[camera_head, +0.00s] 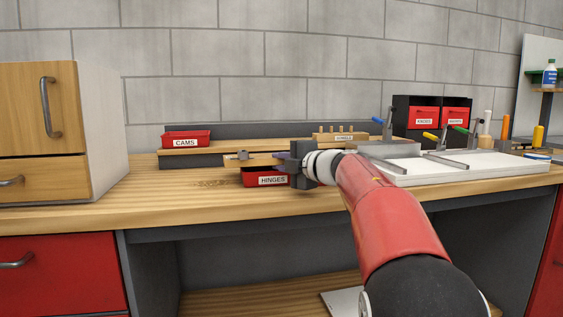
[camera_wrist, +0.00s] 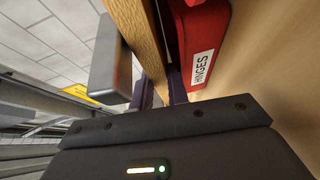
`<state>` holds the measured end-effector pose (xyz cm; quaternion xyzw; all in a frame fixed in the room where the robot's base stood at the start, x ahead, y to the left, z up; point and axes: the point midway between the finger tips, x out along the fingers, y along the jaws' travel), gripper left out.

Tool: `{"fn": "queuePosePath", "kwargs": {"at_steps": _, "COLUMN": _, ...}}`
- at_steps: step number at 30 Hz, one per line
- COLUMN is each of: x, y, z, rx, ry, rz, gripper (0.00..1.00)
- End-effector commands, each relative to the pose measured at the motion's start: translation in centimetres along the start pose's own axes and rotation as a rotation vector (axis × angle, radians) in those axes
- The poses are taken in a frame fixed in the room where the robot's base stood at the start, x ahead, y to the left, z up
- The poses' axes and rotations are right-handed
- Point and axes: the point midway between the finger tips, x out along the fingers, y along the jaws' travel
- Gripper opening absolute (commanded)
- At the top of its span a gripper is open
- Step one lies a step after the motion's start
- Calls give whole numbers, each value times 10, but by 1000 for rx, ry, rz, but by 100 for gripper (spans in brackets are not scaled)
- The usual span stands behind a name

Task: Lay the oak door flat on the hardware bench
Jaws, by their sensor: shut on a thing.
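In the head view, a thin light-wood piece (camera_head: 252,160), likely the oak door, shows nearly edge-on with a small grey fitting on top. My gripper (camera_head: 287,163) is shut on its right end. In the wrist view, the wood (camera_wrist: 137,28) runs up from between my gripper's fingers (camera_wrist: 165,90), with a grey block beside it. Its far side and full size are hidden. The wood-topped bench (camera_head: 190,202) spreads below it; I cannot tell whether the door touches the bench or the bin.
The red HINGES bin (camera_head: 262,178) sits just under the wood piece and close beside it in the wrist view (camera_wrist: 203,45). A red CAMS bin (camera_head: 186,139) stands behind left. A cabinet (camera_head: 104,130) is at left, a white tray with clamps (camera_head: 470,170) at right. The front left benchtop is clear.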

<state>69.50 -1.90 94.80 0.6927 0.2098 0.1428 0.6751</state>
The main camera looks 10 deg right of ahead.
Motion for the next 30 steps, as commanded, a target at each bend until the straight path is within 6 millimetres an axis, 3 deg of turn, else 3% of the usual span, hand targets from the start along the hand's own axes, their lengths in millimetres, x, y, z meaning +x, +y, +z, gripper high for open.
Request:
{"fn": "queuePosePath", "kwargs": {"at_steps": 6, "x": 0, "y": -1, "z": 0, "rx": -2, "ry": 0, "rz": 4, "gripper": 0}}
{"fn": "queuePosePath", "kwargs": {"at_steps": 7, "x": 0, "y": -1, "z": 0, "rx": -2, "ry": 0, "rz": 4, "gripper": 18}}
{"fn": "queuePosePath", "kwargs": {"at_steps": 13, "x": 0, "y": -2, "z": 0, "rx": -1, "ry": 0, "rz": 1, "gripper": 42}}
{"fn": "queuePosePath", "kwargs": {"at_steps": 27, "x": 2, "y": -8, "z": 1, "rx": 3, "ry": 1, "rz": -8, "gripper": 42}}
{"fn": "queuePosePath", "kwargs": {"at_steps": 28, "x": 2, "y": -10, "z": 2, "rx": 4, "ry": 1, "rz": -12, "gripper": 33}}
{"fn": "queuePosePath", "kwargs": {"at_steps": 30, "x": 2, "y": -11, "z": 2, "rx": 4, "ry": 0, "rz": -12, "gripper": 42}}
